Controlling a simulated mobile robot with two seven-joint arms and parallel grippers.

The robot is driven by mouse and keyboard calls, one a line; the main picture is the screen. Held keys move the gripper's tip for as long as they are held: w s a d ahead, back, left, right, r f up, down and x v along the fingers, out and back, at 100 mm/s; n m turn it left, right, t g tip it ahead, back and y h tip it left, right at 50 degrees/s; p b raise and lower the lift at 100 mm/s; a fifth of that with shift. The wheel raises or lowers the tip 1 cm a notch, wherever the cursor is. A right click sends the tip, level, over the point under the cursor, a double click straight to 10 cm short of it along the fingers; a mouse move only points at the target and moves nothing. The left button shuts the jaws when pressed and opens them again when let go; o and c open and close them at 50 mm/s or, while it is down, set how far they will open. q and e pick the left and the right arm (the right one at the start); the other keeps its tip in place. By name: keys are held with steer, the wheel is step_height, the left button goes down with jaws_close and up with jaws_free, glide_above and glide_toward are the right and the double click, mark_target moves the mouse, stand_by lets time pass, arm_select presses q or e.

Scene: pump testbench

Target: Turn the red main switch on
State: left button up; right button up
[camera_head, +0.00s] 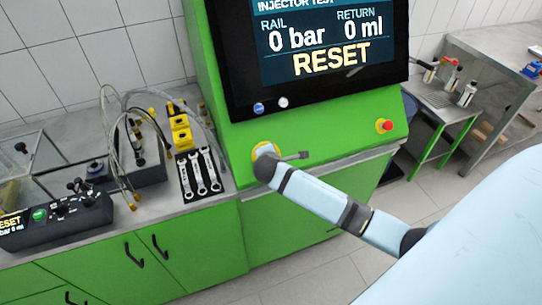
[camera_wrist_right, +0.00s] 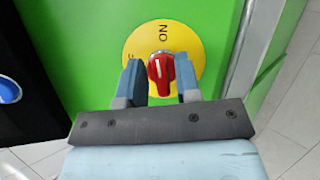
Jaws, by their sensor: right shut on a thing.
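The red main switch (camera_wrist_right: 161,74) sits on a round yellow plate (camera_wrist_right: 192,42) on the green cabinet front. In the right wrist view its grip runs roughly up and down the picture, and the letters ON lie above it. Part of another label shows by the left finger. My right gripper (camera_wrist_right: 160,78) is shut on the red switch, with one blue-grey finger at each side. In the head view, the yellow plate (camera_head: 262,149) peeks out behind my right gripper (camera_head: 265,167), which hides the red switch. My left gripper is not in view.
A screen (camera_head: 322,45) above reads 0 bar, 0 ml and RESET. A red emergency button (camera_head: 384,126) is to the right on the cabinet. Wrenches (camera_head: 200,173) and a control box (camera_head: 60,217) lie on the left bench. A side table (camera_head: 440,101) stands at right.

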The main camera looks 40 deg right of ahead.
steer(key=shift+m+g, duration=0.3)
steer(key=shift+m, duration=0.6)
steer(key=o, duration=0.6)
steer(key=b+v, duration=0.1)
steer(key=v, duration=1.2)
steer(key=shift+s+a+r+b, duration=0.1)
steer(key=shift+s+r+b, duration=0.1)
steer(key=shift+r+b, duration=0.15)
steer(key=shift+f, duration=0.1)
